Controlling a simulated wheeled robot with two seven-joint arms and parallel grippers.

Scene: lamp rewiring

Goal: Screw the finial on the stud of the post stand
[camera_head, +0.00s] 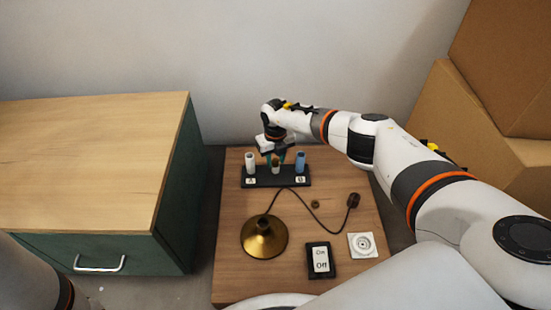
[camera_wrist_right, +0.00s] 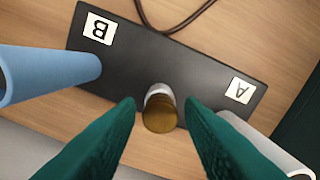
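The post stand (camera_head: 262,182) is a black bar on the wooden table with a white post (camera_head: 250,163), a blue post (camera_head: 300,162) and a short middle stud between them. In the right wrist view, the brass-brown finial (camera_wrist_right: 160,114) sits at the top of the pale stud (camera_wrist_right: 157,90); how far it is screwed on cannot be told. My right gripper (camera_head: 277,156) is over the middle of the stand. Its green fingers (camera_wrist_right: 161,106) are apart on either side of the finial, with gaps showing. My left gripper is out of view.
A brass lamp base (camera_head: 264,240) with a dark cord and plug (camera_head: 353,200) lies in front of the stand. An on/off switch (camera_head: 320,259), a white socket (camera_head: 362,245) and a small brass part (camera_head: 315,204) are nearby. A green cabinet (camera_head: 180,215) stands left, cardboard boxes (camera_head: 485,120) right.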

